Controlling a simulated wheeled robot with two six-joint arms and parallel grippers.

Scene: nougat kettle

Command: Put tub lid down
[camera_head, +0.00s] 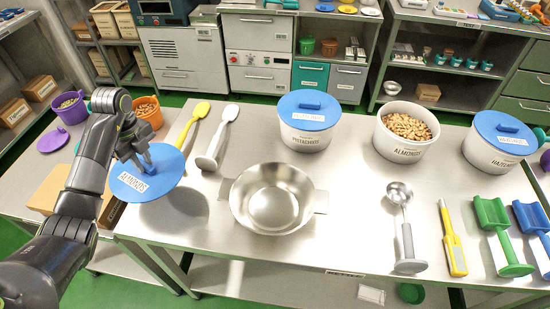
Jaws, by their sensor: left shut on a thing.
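A blue round lid (160,180) with a label reading ALMONDS is at the left end of the steel table. My left gripper (144,166) is shut on the lid's top handle. The lid looks flat or nearly so; I cannot tell whether it touches the tabletop. The almonds tub (402,147) stands open at the back right of the table, and nuts show inside it. My right gripper is not in view.
An empty steel pot (271,198) stands in the middle. Pistachios (308,130) and hazelnuts (492,150) tubs have blue lids on. A ladle (403,215) and scoops (497,230) lie at the right.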

